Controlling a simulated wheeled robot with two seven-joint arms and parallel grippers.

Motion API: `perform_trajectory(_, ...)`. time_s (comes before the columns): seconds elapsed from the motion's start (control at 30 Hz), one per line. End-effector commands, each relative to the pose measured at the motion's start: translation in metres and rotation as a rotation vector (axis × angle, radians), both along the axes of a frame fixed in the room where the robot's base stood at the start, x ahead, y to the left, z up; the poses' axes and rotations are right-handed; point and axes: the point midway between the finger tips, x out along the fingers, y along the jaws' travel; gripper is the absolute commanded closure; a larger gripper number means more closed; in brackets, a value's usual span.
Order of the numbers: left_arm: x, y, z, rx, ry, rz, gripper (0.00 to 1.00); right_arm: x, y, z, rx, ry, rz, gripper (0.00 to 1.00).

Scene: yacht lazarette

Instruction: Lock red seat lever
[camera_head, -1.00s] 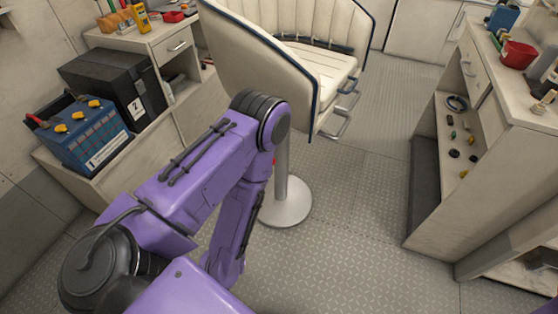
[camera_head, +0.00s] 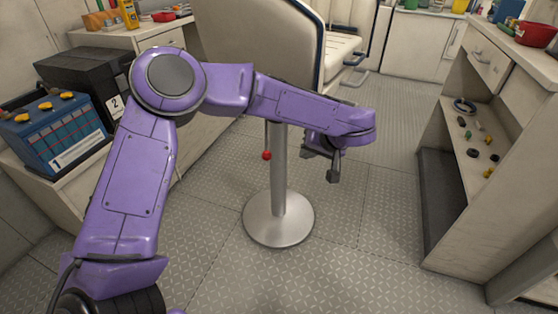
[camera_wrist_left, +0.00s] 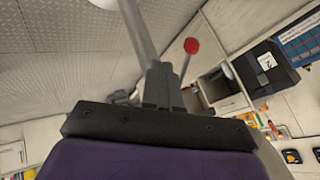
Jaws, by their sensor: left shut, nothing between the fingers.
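The red lever knob (camera_head: 267,155) hangs on a thin rod under the seat, just left of the metal seat post (camera_head: 279,180). The cream helm seat (camera_head: 262,38) stands on this post, its underside partly hidden behind my left arm. My left gripper (camera_head: 333,178) is right of the post, fingers shut and empty, apart from the red knob. In the left wrist view the shut fingers (camera_wrist_left: 163,82) show in front, with the red knob (camera_wrist_left: 191,46) beyond them to the upper right and the post (camera_wrist_left: 138,32) to the upper left. My right gripper is not in view.
A blue battery (camera_head: 52,132) and a black box (camera_head: 88,80) sit on the left bench. A shelf unit (camera_head: 480,140) with small parts stands at the right. The metal floor (camera_head: 370,240) in front of and right of the post base (camera_head: 278,220) is clear.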

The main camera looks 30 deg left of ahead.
Motion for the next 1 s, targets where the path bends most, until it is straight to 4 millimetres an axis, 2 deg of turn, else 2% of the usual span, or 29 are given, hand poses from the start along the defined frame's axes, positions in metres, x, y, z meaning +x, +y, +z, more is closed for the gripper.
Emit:
perform_trajectory(0.17, 0.002, 0.006, -0.01, 0.001, 0.001, 0.0, 1.0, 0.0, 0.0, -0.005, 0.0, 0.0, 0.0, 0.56)
perform_trajectory(0.6, 0.021, 0.061, -0.083, 0.002, 0.001, 0.001, 1.0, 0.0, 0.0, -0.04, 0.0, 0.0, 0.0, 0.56)
perform_trajectory(0.8, 0.012, 0.089, -0.074, 0.001, -0.001, -0.001, 1.0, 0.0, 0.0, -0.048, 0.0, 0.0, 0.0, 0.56)
perform_trajectory(1.0, 0.008, 0.098, -0.071, 0.002, 0.0, -0.002, 1.0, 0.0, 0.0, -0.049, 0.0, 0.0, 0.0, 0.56)
